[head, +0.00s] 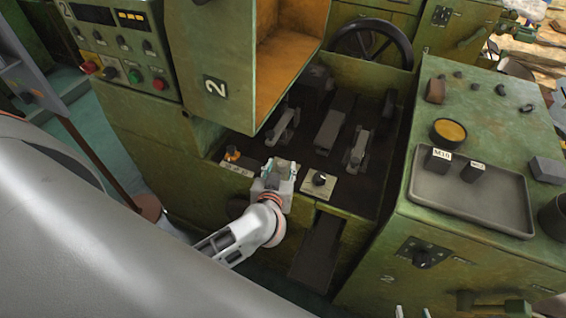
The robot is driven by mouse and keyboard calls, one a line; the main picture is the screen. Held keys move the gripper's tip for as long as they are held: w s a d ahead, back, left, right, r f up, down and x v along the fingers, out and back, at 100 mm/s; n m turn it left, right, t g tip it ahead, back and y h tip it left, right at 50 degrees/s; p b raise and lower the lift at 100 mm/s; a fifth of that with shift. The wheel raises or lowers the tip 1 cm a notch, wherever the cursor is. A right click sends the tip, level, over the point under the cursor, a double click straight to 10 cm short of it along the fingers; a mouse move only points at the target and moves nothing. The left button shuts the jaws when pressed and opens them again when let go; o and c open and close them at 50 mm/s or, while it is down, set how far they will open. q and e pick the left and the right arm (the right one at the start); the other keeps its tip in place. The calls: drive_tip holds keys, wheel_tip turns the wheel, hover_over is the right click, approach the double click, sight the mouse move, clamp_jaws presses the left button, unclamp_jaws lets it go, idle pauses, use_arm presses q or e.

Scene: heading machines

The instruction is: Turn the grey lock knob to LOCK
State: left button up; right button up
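My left gripper (276,182) reaches up from below to the front ledge of the green machine (205,140), between two other knobs. A small grey-green shape (283,171) shows at its fingertips; it may be the grey lock knob, but the fingers hide most of it. I cannot tell whether the fingers are closed on it, nor which way the knob points. Two small pale tips (412,312) at the bottom edge look like my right gripper, mostly cut off by the frame.
An orange knob (232,153) stands to the left and a black knob (320,179) on a cream plate to the right. The open yellow-lined guard (220,100) hangs above left. A green cabinet with a grey tray (500,212) stands right. A handwheel (371,42) is behind.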

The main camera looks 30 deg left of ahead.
sight(282, 164)
use_arm(q)
drive_tip(key=shift+x, duration=1.5)
use_arm(e)
drive_tip(key=shift+d, duration=0.15)
use_arm(q)
drive_tip(key=shift+c, duration=0.7)
clamp_jaws()
use_arm(e)
drive_tip(key=shift+w+d, duration=0.1)
drive_tip(key=shift+d, duration=0.15)
